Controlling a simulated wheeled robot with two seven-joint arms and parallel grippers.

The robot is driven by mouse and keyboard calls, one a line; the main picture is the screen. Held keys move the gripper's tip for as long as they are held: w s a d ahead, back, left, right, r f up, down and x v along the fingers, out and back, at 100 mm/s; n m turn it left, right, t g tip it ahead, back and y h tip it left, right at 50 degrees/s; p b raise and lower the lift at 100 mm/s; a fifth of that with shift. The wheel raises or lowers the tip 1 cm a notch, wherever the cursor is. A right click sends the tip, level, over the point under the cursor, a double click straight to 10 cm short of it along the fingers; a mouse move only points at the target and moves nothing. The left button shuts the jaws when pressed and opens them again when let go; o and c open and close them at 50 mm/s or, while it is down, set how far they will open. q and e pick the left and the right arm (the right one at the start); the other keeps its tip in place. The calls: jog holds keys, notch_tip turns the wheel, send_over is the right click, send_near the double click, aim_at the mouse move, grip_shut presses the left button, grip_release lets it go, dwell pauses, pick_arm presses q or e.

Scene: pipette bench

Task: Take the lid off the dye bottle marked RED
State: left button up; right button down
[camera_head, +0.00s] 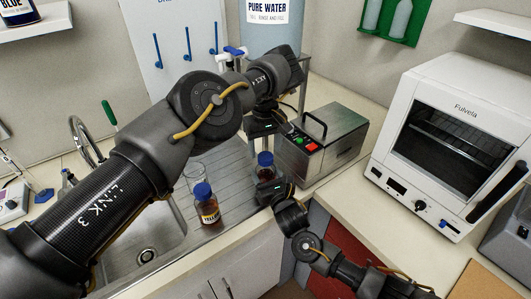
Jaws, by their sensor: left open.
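A brown bottle with a blue lid (265,158) stands upright between my two grippers. Its lower part and label are mostly hidden, so I cannot read its colour name. My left gripper (262,142) is open and points down just above this lid. My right gripper (266,178) reaches in from the lower right at the bottle's body; its fingers are mostly hidden, so I cannot tell if they grip. A second brown bottle (208,211) with a blue lid stands in front and to the left; its small label is too small to read.
A clear glass (195,176) stands behind the second bottle. The sink (150,247) lies left. A metal box with coloured buttons (325,143) stands right, and a white oven (455,135) farther right. A PURE WATER tank (270,35) stands behind.

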aim_at(265, 156)
pick_arm(q)
jog(key=shift+r, duration=0.8)
jog(key=shift+c, duration=0.4)
pick_arm(e)
jog(key=shift+r, duration=0.1)
pick_arm(q)
jog(key=r, duration=0.1)
jog(key=w+a+r+m, duration=0.1)
jog(key=r+m, duration=0.1)
jog(key=shift+w+a+r+t, duration=0.15)
jog(key=shift+w+r+t, duration=0.15)
jog(key=shift+w+t, duration=0.1)
jog(key=m, duration=1.6)
jog(key=r+m, duration=0.1)
jog(key=m, duration=0.8)
jog(key=shift+s, duration=0.35)
jog(key=m, duration=0.5)
jog(key=shift+s+d+f, duration=0.2)
jog(key=shift+d+f, duration=0.1)
jog(key=shift+f, duration=0.1)
jog(key=m, duration=0.5)
jog(key=shift+s+d+f+g, duration=0.2)
jog(key=shift+s+f+g, duration=0.05)
jog(key=shift+g, duration=0.15)
jog(key=m, duration=0.5)
jog(key=shift+d, duration=0.15)
jog(key=shift+s+f, duration=0.1)
jog(key=shift+f, duration=3.9)
